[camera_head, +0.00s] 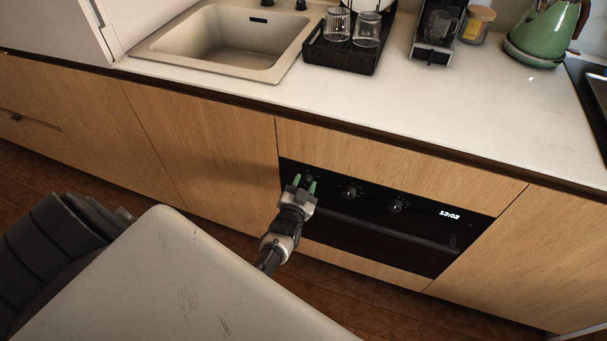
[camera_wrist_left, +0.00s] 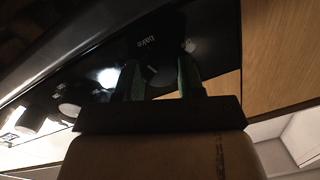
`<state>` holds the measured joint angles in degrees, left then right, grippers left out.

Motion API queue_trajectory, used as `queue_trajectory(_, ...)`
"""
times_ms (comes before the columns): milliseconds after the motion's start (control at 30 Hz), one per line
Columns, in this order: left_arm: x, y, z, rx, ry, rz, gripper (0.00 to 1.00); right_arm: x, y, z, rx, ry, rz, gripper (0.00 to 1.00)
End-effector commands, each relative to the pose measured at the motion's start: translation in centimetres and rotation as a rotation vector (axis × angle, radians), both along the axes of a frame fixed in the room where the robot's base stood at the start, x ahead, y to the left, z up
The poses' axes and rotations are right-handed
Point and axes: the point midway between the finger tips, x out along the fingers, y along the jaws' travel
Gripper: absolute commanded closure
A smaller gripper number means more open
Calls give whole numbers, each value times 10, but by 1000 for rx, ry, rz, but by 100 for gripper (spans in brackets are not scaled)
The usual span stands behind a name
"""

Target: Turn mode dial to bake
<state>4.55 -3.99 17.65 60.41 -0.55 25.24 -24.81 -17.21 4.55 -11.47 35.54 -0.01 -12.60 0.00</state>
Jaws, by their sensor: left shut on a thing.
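The black oven (camera_head: 370,222) is built into the wooden front under the counter, with a row of dials along its top. My left gripper (camera_head: 304,182) is at the leftmost dial, its green fingers pointing at the panel. In the left wrist view the gripper (camera_wrist_left: 158,68) has its fingers on either side of the mode dial (camera_wrist_left: 154,75), shut on it. A light mark shows on the dial. The word "Bake" (camera_wrist_left: 148,43) is printed on the panel just beyond the dial. The fingers hide parts of the dial. My right gripper is not in view.
Two other dials, a middle one (camera_head: 349,192) and a right one (camera_head: 396,205), sit beside a clock reading 13:02 (camera_head: 449,214). The oven handle (camera_head: 385,233) runs below them. The counter (camera_head: 450,110) above holds a black rack (camera_head: 340,55) and a green kettle (camera_head: 545,35).

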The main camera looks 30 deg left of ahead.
Motion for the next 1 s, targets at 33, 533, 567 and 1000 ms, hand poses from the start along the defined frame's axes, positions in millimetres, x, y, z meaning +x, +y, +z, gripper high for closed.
queue_trajectory(33,0,-1,-2,33,11,1,85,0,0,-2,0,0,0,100)
queue_trajectory(533,0,-1,-2,284,70,-1,85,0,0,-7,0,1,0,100)
queue_trajectory(567,0,-1,-2,290,72,0,85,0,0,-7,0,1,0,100)
queue_trajectory(1000,0,-1,-2,312,77,0,85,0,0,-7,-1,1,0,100)
